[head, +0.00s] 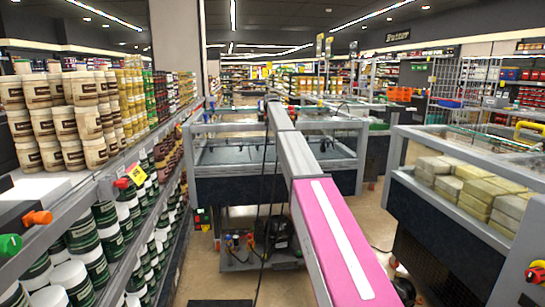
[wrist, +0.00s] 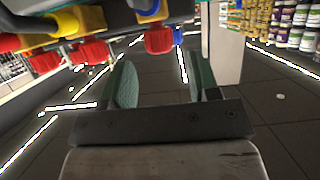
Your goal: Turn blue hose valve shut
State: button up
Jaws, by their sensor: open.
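In the wrist view, a blue hose fitting (wrist: 150,10) with a red knob (wrist: 158,40) shows at the top edge. It is cut off by the frame. My gripper (wrist: 163,82) is open, with two green-padded fingers and nothing between them. The red knob lies beyond the fingertips, apart from them. In the head view, the black vacuum pump (head: 275,235) stands low on a cart beneath a freezer. Small blue, red and yellow fittings (head: 238,242) are at its left. My gripper is not visible in the head view.
In the wrist view, a yellow hose fitting (wrist: 60,22) and more red knobs (wrist: 90,53) sit left of the blue one. In the head view, a freezer (head: 225,180) stands above the pump. A stocked shelf (head: 110,185) is at left, another freezer (head: 450,225) at right.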

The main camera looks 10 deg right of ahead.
jog(key=v, duration=0.6)
jog(key=s+f+g, duration=0.2)
jog(key=s+f, duration=0.5)
jog(key=f, duration=0.4)
jog(key=s+f+g, duration=0.2)
jog(key=s+f, duration=0.6)
jog(key=f, duration=0.3)
jog(key=shift+f, duration=0.4)
jog(key=w+a+r+n+t+h, duration=0.3)
jog(key=w+r+n, duration=0.5)
jog(key=n, duration=0.8)
jog(key=w+a+r+n+t+h, duration=0.2)
jog(key=w+r+n+t+h, duration=0.3)
jog(key=r+n, duration=0.8)
jog(key=w+d, duration=0.1)
jog(key=w, duration=0.2)
jog(key=w+d+f+n, duration=0.1)
jog(key=w+d, duration=0.1)
jog(key=w, duration=0.2)
jog(key=w+d+f+n+g+y, duration=0.1)
jog(key=w, duration=0.2)
jog(key=shift+w+d+f, duration=0.15)
jog(key=shift+w+f, duration=0.1)
jog(key=shift+w, duration=0.05)
